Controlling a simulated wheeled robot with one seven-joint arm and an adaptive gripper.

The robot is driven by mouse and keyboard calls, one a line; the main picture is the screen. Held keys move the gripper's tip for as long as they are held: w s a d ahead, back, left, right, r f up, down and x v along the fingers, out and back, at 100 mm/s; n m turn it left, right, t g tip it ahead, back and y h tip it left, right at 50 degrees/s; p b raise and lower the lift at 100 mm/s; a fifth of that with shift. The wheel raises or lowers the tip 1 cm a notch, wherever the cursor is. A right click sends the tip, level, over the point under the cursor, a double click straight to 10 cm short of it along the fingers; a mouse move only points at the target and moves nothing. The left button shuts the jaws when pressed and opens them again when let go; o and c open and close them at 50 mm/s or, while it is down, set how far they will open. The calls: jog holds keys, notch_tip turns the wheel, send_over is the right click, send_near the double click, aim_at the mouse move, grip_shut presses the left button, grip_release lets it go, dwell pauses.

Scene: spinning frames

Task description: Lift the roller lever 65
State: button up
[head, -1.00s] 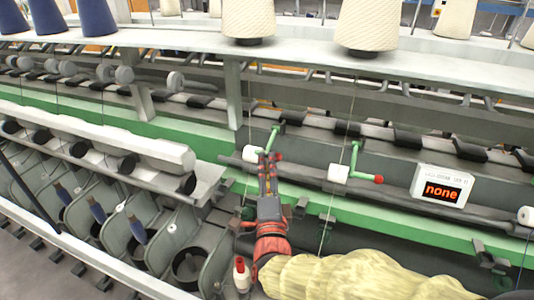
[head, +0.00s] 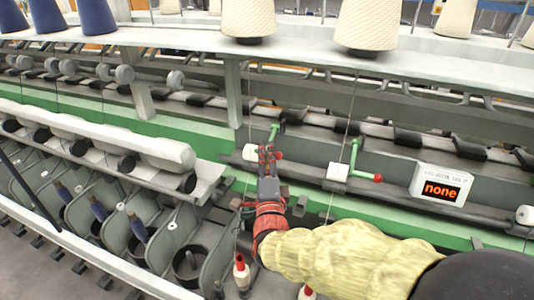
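Two green levers with red knobs stand on the machine's front rail. The left lever (head: 274,131) rises behind my gripper, and its red knob (head: 278,155) shows just right of the fingertips. The right lever (head: 354,156) is fully in view, with its red knob (head: 378,178) to the lower right. I cannot read which lever is 65. My gripper (head: 267,152) points up and away at the left lever, its fingers apart with nothing visible between them. Whether a finger touches the lever is unclear.
A display box (head: 441,186) reading "none" is further right. Cream cones (head: 370,24) stand on the upper shelf (head: 300,54). Red-topped bobbins (head: 241,270) are below my wrist. Taut threads run near both levers.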

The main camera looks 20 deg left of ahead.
grip_shut()
dwell(0.4)
jog(key=shift+r+p, duration=0.4)
jog(key=shift+r, duration=0.1)
jog(key=w+r+m+g+h+p, duration=0.1)
jog(key=w+r+m+g+p, duration=0.2)
jog(key=p, duration=1.8)
jog(key=shift+w+d+r+g+h, duration=0.35)
jog(key=shift+w+r+g, duration=2.05)
jog(key=shift+r, duration=1.85)
jog(key=shift+o, duration=1.7)
grip_release()
jog(key=shift+o, duration=0.6)
